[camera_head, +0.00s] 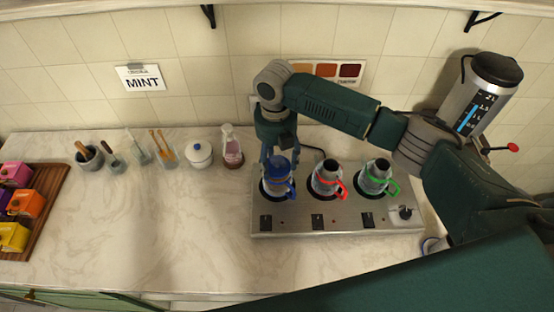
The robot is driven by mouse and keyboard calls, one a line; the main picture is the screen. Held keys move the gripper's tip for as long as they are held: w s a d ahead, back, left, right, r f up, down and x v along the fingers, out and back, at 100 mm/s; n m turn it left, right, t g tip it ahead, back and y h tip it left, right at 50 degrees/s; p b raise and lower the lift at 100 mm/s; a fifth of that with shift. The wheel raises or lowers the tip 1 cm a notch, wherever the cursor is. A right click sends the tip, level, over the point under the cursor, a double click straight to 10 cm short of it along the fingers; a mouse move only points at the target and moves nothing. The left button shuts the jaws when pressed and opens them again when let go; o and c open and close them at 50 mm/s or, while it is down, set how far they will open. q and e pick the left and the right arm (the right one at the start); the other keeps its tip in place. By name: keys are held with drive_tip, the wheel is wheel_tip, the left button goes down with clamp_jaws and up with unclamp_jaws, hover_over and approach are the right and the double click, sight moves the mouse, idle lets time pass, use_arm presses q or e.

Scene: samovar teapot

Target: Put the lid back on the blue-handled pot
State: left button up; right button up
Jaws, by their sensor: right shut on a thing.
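The blue-handled pot (277,187) stands on the left burner of a steel hot plate at the right of the counter. Its blue handle is on its right side. My right gripper (279,158) points down directly over this pot, its fingers shut on the blue lid (277,167). The lid is at the pot's mouth, and I cannot tell whether it touches the rim or hangs just above it. The fingers partly hide the lid. My left gripper is not in view.
The hot plate (335,226) also holds a red-handled pot (326,180) and a green-handled pot (373,178), both open. Jars and a white lidded pot (198,154) line the wall. A samovar (484,90) stands behind my right arm. The counter's left middle is clear.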

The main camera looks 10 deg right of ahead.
drive_tip(key=o, duration=1.5)
drive_tip(key=shift+r+p, duration=0.9)
drive_tip(key=shift+r, duration=2.65)
clamp_jaws()
